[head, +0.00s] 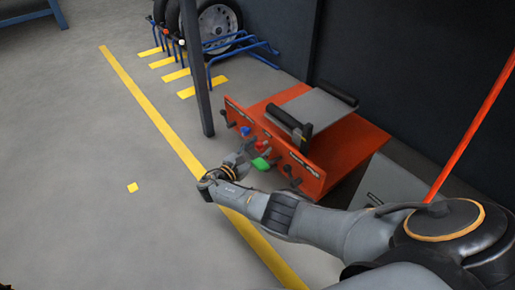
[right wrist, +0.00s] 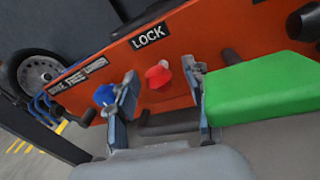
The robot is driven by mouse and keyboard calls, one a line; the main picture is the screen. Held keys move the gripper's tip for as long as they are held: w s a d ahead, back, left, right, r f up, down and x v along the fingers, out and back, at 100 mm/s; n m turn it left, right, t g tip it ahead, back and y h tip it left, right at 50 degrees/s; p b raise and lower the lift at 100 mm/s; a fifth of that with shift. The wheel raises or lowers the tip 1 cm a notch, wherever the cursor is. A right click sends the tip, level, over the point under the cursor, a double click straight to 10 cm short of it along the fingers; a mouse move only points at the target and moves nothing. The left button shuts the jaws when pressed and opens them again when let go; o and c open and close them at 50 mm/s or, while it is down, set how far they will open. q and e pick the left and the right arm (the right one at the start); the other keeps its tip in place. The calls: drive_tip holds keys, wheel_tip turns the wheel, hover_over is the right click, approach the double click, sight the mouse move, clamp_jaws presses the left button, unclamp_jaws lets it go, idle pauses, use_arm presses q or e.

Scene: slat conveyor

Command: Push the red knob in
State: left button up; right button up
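The red knob (right wrist: 158,76) sticks out of the orange panel below the LOCK label in the right wrist view. It also shows small in the head view (head: 262,145), just beyond my right gripper. My right gripper (right wrist: 160,82) is open, one finger on each side of the knob in the picture. It appears empty; whether either finger touches the knob cannot be told. In the head view my right gripper (head: 243,157) is in front of the panel. My left gripper is not in view.
A blue knob (right wrist: 105,95) is close by the left finger, and a green block-shaped handle (right wrist: 265,88) is close by the right one. Black handles stick out of the orange machine (head: 345,150). A grey post (head: 197,80) and wheel rack (head: 235,47) stand farther back. Floor at left is clear.

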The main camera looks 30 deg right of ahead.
drive_tip(key=v, duration=1.2)
